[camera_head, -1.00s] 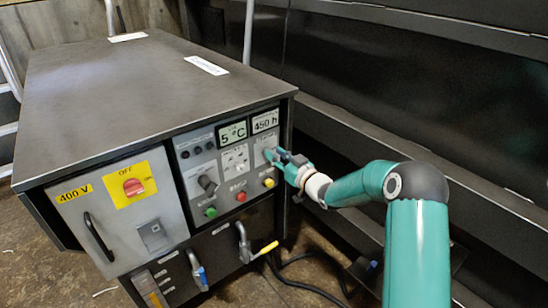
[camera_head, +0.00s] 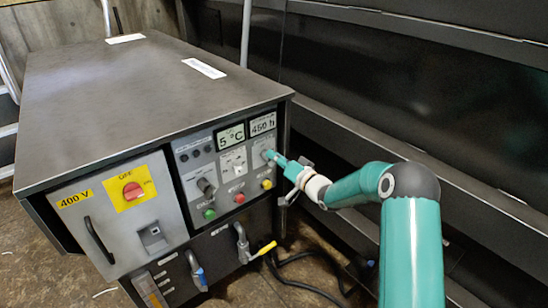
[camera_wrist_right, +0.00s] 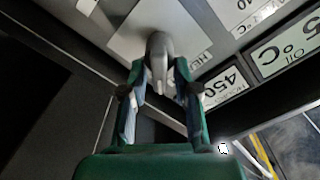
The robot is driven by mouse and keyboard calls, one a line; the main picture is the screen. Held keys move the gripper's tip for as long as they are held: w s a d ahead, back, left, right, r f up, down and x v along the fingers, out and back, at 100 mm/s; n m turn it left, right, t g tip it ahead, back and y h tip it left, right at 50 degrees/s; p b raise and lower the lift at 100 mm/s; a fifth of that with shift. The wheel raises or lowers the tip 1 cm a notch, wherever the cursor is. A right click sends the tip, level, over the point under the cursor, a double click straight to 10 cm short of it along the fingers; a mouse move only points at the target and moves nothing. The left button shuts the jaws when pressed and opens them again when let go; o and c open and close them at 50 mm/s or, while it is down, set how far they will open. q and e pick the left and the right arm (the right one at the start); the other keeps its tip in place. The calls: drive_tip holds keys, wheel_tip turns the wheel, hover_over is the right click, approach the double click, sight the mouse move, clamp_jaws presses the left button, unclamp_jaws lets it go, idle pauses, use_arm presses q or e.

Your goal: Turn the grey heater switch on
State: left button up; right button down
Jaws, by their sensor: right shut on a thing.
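The grey heater switch is a rotary knob on the upper right of the control panel (camera_head: 222,170), below the 450 h display. In the head view my right gripper (camera_head: 274,157) covers most of it. In the right wrist view the grey knob (camera_wrist_right: 160,50) sits between the two fingers of the right gripper (camera_wrist_right: 158,80), which is shut on it. Part of a label starting with "HE" shows beside the knob. The knob's pointer mark is hard to read. My left gripper is not in view.
A white switch (camera_head: 232,160) and another dark grey knob (camera_head: 206,186) are on the same panel, above green, red and yellow buttons. A red rotary switch (camera_head: 133,190) is on the left door. Dark metal walls stand close on the right.

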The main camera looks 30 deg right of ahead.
drive_tip(key=m, duration=0.1)
drive_tip(key=m+p, duration=0.1)
drive_tip(key=m, duration=0.2)
drive_tip(key=shift+d+f+m, duration=0.25)
drive_tip(key=shift+f+m, duration=0.05)
drive_tip(key=m, duration=0.2)
drive_tip(key=m+p, duration=0.1)
drive_tip(key=m, duration=0.1)
drive_tip(key=shift+d+f+m, duration=0.1)
drive_tip(key=shift+f+m, duration=0.25)
drive_tip(key=shift+m, duration=0.05)
drive_tip(key=shift+f, duration=0.1)
drive_tip(key=c, duration=1.2)
unclamp_jaws()
drive_tip(key=shift+p, duration=0.3)
drive_tip(key=shift+s, duration=0.1)
drive_tip(key=s, duration=1.1)
drive_tip(key=shift+s+d, duration=0.4)
